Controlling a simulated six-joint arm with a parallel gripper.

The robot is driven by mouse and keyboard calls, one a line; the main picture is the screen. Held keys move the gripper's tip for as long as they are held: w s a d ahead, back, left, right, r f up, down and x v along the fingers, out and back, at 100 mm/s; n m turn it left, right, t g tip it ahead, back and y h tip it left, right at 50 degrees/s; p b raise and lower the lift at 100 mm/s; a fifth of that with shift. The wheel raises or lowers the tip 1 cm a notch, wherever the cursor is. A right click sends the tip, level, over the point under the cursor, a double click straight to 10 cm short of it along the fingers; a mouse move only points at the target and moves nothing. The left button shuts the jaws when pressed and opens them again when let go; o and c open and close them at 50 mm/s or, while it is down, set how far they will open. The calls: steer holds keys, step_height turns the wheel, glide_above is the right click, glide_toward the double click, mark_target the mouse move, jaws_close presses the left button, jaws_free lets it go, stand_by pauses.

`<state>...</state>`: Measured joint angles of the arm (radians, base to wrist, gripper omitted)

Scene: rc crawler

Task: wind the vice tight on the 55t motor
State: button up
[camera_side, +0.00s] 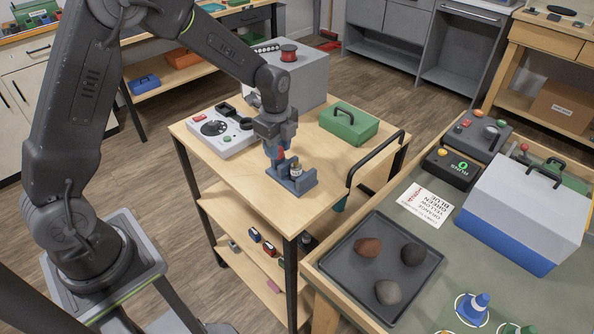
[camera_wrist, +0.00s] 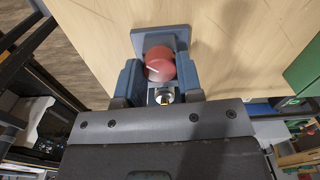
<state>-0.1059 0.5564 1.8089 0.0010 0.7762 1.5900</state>
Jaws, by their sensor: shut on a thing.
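The blue-grey vice (camera_side: 298,186) stands on the wooden trolley top. It also shows in the wrist view (camera_wrist: 150,33), partly covered by my fingers. A small silver and brass motor (camera_side: 296,171) stands upright in the vice; its end shows in the wrist view (camera_wrist: 164,97). My gripper (camera_side: 277,155) points down at the vice's left end. In the wrist view its fingers (camera_wrist: 157,75) are shut on the round red vice knob (camera_wrist: 160,62), one on each side. Only a little red of the knob shows in the side view. I cannot tell whether the jaws touch the motor.
A green box (camera_side: 348,126) with a black handle stands behind the vice. A grey control box (camera_side: 220,130) with knobs is behind my gripper to the left, and a large grey case (camera_side: 300,75) behind that. A black rail (camera_side: 375,155) edges the trolley's right. The trolley front is clear.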

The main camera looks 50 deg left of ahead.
steer(key=shift+m, duration=0.5)
steer(key=shift+m, duration=1.5)
steer(key=shift+m, duration=0.6)
steer(key=shift+r+m, duration=0.1)
steer(key=shift+m, duration=0.8)
steer(key=m, duration=0.3)
steer(key=o, duration=1)
